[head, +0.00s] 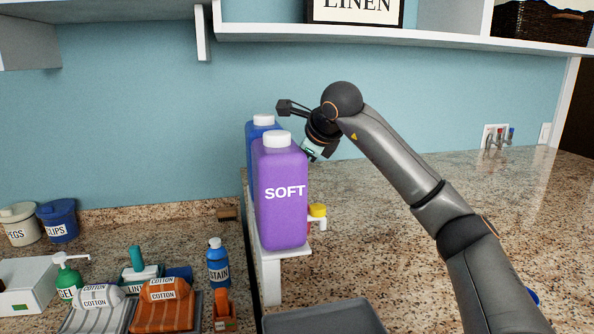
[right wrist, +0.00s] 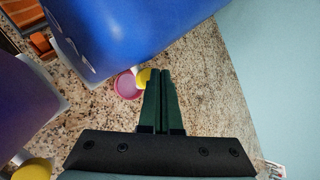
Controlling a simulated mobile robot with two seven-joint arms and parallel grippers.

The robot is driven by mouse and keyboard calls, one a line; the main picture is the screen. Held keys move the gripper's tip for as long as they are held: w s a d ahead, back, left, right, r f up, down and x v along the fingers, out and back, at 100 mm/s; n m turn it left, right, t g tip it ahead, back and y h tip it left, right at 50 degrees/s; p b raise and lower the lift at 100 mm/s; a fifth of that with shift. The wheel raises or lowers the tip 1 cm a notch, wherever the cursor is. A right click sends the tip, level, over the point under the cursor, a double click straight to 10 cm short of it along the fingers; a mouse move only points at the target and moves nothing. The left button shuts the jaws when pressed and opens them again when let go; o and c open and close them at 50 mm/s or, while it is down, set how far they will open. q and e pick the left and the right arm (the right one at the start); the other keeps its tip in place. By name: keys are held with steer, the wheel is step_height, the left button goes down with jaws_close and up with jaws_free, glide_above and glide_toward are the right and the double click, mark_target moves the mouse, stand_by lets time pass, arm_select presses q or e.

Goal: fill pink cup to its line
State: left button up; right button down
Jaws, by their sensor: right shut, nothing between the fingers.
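The pink cup (right wrist: 127,86) shows in the right wrist view as a round pink shape on the granite counter, below the blue jug (right wrist: 135,32). A yellow tap (right wrist: 143,77) partly covers its rim. I cannot see its line or its contents. My right gripper (right wrist: 163,73) is shut and empty, its fingertips just to the right of the yellow tap; whether they touch it is unclear. In the head view the right gripper (head: 311,150) is beside the jugs, partly hidden by the purple SOFT jug (head: 281,200). The cup is hidden there. My left gripper is not in view.
The jugs stand on a white stand (head: 270,275); the purple jug's yellow tap (head: 318,210) faces right. The stain bottle (head: 218,265), cotton bundles (head: 165,312) and green pump bottle (head: 68,280) sit at left. The counter to the right is mostly clear. A shelf (head: 350,35) hangs above.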

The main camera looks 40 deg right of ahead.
steer(key=shift+r, duration=0.45)
steer(key=shift+r+p, duration=0.45)
steer(key=shift+r, duration=2.05)
